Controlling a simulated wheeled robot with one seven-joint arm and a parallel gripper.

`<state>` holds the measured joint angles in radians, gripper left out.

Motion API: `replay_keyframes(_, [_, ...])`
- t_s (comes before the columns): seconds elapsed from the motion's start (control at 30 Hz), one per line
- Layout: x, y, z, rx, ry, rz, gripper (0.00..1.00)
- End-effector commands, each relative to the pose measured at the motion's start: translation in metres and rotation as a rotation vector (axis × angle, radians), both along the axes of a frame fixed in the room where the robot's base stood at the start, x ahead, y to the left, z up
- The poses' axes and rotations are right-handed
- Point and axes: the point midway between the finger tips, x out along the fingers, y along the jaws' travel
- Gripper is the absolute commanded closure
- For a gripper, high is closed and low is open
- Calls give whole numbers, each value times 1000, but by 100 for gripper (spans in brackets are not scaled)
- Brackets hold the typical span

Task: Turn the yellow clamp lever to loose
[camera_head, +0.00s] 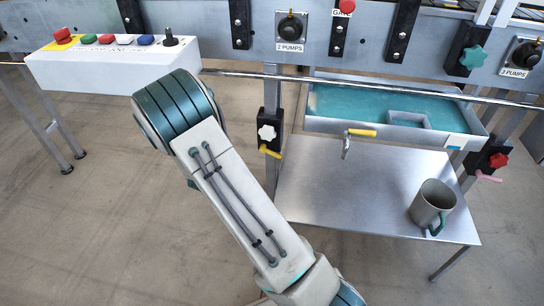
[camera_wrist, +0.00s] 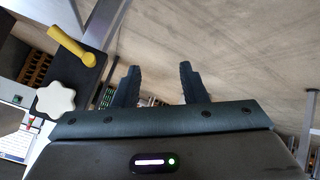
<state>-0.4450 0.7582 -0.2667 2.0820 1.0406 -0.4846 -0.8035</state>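The yellow clamp lever (camera_head: 270,152) sticks out low on a black clamp block (camera_head: 270,128) with a white star knob (camera_head: 267,132), on a leg of the machine frame. In the wrist view the yellow lever (camera_wrist: 70,45) is at the upper left, slanting above the white knob (camera_wrist: 56,100). My gripper (camera_wrist: 159,78) is open and empty, its two dark fingers apart. The lever lies to the left of the fingers, not touching them. In the head view my gripper is not visible; only my arm shows.
A tap with a yellow handle (camera_head: 362,132) hangs below a tray of blue-green liquid (camera_head: 350,100). A steel shelf (camera_head: 340,185) holds a grey mug (camera_head: 431,205). Another clamp has a red knob and pink lever (camera_head: 488,178). A white button box (camera_head: 110,65) stands at left.

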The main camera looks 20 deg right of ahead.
Motion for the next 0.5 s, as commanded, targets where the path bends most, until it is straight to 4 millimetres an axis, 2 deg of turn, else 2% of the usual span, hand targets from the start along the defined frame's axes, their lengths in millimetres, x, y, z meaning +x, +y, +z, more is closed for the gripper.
replay_keyframes(0.03, [1, -6, -13, -82, -3, -10, 61])
replay_keyframes(0.2, [-3, -34, -38, -387, -34, -62, 61])
replay_keyframes(0.33, [-14, -51, -47, -630, -47, -98, 61])
replay_keyframes(0.5, [-31, -63, -49, -890, -56, -138, 61])
